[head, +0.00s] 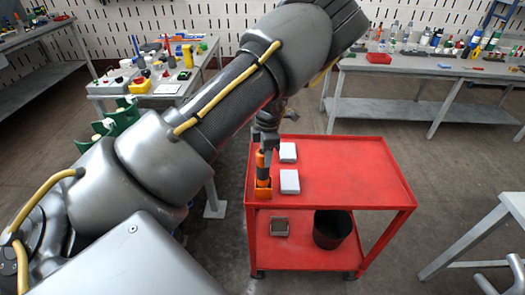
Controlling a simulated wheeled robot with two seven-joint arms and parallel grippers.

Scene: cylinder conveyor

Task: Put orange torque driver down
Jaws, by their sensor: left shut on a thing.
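My left gripper (263,148) comes down over the left edge of the red cart (350,177). It is shut on the orange torque driver (260,160), which is upright and shows as a narrow orange and dark shape. The driver's lower end meets an orange block-like holder (263,193) at the cart's left front corner; I cannot tell whether it is inside or behind it. My left arm hides much of the space behind. My right gripper is not in view.
Two white boxes (289,182) (288,152) lie just right of the holder. The cart's right half is clear. A black bin (332,229) and a small grey tray (279,227) stand on the lower shelf. Cluttered grey workbenches (440,68) stand behind.

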